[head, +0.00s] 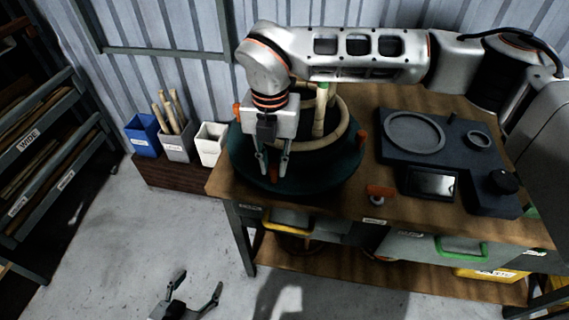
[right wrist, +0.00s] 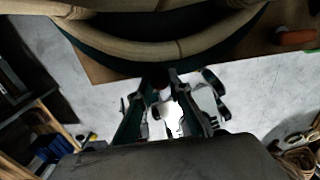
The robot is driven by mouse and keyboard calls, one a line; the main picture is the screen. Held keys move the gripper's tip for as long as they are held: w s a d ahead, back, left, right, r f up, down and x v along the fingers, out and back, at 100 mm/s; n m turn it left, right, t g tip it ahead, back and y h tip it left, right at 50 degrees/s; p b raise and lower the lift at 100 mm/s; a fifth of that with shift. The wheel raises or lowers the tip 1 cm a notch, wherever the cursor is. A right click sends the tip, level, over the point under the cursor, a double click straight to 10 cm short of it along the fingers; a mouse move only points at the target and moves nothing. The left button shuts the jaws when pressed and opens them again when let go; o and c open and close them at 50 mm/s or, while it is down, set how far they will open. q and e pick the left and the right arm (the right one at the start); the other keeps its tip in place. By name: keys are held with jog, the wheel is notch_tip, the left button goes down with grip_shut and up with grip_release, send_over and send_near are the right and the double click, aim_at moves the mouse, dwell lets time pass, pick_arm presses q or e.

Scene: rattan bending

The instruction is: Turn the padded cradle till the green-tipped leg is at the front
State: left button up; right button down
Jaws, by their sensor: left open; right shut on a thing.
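The padded cradle (head: 325,178) is a round dark-green turntable on the wooden bench, with orange knobs around its rim. A pale rattan frame (head: 341,122) with a ring and upright legs rests in it. My right gripper (head: 273,172) points down at the cradle's front rim, shut on an orange-red knob (head: 274,177). In the right wrist view its fingers reach the rim below the rattan ring (right wrist: 150,50). My left gripper (head: 193,298) is open and empty, low over the floor before the bench.
A dark fixture panel (head: 420,158) with a round plate and a screen sits on the bench at right. A small orange-topped item (head: 380,192) lies near the front edge. Blue (head: 142,130), grey and white bins stand at left. A shelf rack is at far left.

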aim_at(241, 159)
jog(key=shift+w+a+m, duration=0.35)
jog(key=shift+a+m, duration=0.15)
jog(key=shift+a, duration=0.2)
jog(key=shift+w+a+m, duration=0.35)
jog(key=shift+a+m, duration=0.15)
jog(key=shift+a, duration=0.15)
jog(key=shift+w+a+m, duration=0.9)
jog(key=shift+a, duration=0.2)
jog(key=shift+w+a+m, duration=1.05)
jog(key=shift+w+m, duration=0.05)
jog(key=shift+w, duration=0.15)
jog(key=shift+w+a+m+b, duration=0.3)
jog(key=shift+w+a+m, duration=0.2)
jog(key=shift+w+m, duration=0.25)
jog(key=shift+w, duration=0.1)
jog(key=c, duration=1.9)
grip_release()
